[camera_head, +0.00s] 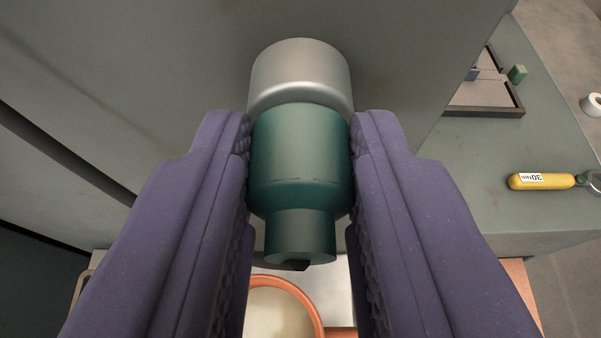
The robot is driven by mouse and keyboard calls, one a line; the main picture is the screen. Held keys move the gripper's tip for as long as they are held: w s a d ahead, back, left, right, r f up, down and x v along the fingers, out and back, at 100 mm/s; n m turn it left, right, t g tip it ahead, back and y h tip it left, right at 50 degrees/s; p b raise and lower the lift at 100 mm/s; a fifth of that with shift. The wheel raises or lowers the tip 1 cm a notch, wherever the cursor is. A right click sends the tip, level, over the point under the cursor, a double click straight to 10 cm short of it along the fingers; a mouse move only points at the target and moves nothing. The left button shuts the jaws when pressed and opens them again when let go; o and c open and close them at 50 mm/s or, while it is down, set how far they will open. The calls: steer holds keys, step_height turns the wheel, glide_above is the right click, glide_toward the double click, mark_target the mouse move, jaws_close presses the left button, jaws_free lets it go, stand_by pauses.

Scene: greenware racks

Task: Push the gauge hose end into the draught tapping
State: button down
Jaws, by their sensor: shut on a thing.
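My gripper (300,165) has two purple padded fingers, shut on the sides of a green stepped cylinder, the gauge hose end (300,150). Its wide part is between the fingers and its narrower part (300,235) points down the picture, with a dark piece at its tip. A silver cylinder (300,75), which looks like the draught tapping, is directly beyond it, against the grey panel. The green and silver parts are in line and their edges meet in the picture. The joint is hidden, so I cannot tell whether the hose end is inside or only touching.
The grey panel (170,70) fills the left and top. At right, a grey-green bench (470,180) carries a yellow-handled tool (540,181) and a dark-framed tray (485,113) with a green block (517,74). A white roll (592,104) is at far right. An orange-rimmed bowl (318,318) is below.

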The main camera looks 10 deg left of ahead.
steer(key=shift+c, duration=1.5)
jaws_free()
steer(key=shift+s+r, duration=0.1)
steer(key=shift+s, duration=0.05)
steer(key=shift+p+v, duration=0.7)
steer(key=shift+v, duration=2.15)
